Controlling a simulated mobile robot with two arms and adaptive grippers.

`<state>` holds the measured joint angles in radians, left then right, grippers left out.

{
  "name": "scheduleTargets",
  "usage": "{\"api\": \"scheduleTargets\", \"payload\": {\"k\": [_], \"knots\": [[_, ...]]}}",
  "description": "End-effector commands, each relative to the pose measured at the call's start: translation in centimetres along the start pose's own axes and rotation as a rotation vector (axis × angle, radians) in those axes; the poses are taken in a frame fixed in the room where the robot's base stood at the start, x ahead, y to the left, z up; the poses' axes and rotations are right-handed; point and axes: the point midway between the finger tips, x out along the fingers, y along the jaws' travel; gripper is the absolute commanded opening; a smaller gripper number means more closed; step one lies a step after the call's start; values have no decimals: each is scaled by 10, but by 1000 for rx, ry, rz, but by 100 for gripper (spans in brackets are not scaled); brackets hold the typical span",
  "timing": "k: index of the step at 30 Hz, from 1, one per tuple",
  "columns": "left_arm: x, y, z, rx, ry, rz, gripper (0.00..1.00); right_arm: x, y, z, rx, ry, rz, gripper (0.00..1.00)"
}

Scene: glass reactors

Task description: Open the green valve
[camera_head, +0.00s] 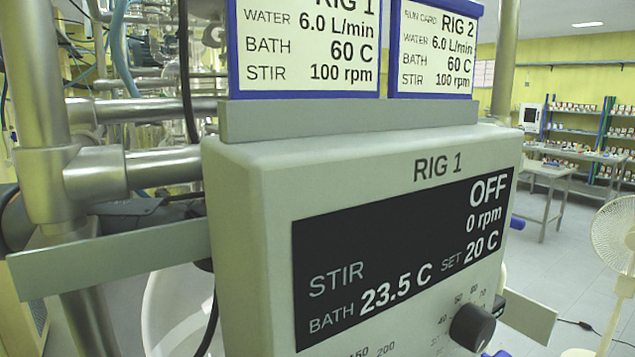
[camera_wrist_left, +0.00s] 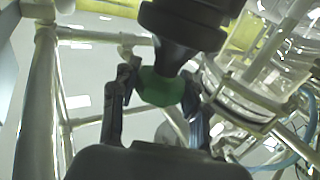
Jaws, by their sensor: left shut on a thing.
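The green valve (camera_wrist_left: 162,88) shows in the left wrist view as a rounded green handle, partly covered by a dark rounded part above it. My left gripper (camera_wrist_left: 158,96) has one dark finger on each side of the green handle and is shut on it. How far the valve is turned cannot be told. In the head view the valve is hidden behind the control box and frame. My right gripper is in neither view.
A grey control box (camera_head: 245,230) marked RIG 1 fills the head view's middle; its display (camera_head: 400,255) reads OFF, 0 rpm. Two blue-framed signs (camera_head: 305,95) stand on top. Metal frame pipes (camera_head: 45,90) are at left. A fan (camera_head: 612,235) and tables (camera_head: 550,170) stand at right.

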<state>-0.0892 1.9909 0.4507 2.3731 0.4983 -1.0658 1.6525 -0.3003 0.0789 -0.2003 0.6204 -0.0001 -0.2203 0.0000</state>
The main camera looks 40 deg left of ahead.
Motion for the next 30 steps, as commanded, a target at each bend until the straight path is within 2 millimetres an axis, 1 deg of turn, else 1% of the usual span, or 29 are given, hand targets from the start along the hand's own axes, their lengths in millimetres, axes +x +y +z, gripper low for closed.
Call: {"api": "scheduleTargets", "payload": {"k": [4, 5, 6, 8, 9, 15, 18, 24, 30], "knots": [[0, 0, -2, -1, 4, -1, 14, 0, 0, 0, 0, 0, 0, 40], [0, 0, -2, -1, 4, -1, 47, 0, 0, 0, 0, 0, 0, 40], [0, 0, -2, -1, 5, -1, 55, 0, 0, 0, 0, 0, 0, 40], [0, 0, -2, -1, 4, 0, 68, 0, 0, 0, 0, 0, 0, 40], [0, 0, -2, -1, 4, 0, 69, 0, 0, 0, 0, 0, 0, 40], [0, 0, -1, -1, 3, 0, 69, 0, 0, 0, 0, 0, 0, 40], [0, 0, -1, -1, 2, 1, 69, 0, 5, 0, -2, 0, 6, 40], [0, 0, -1, -1, 2, 2, 69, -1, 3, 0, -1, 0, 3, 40], [0, -1, -5, -4, 3, 42, 69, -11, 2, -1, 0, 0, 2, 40]]}}
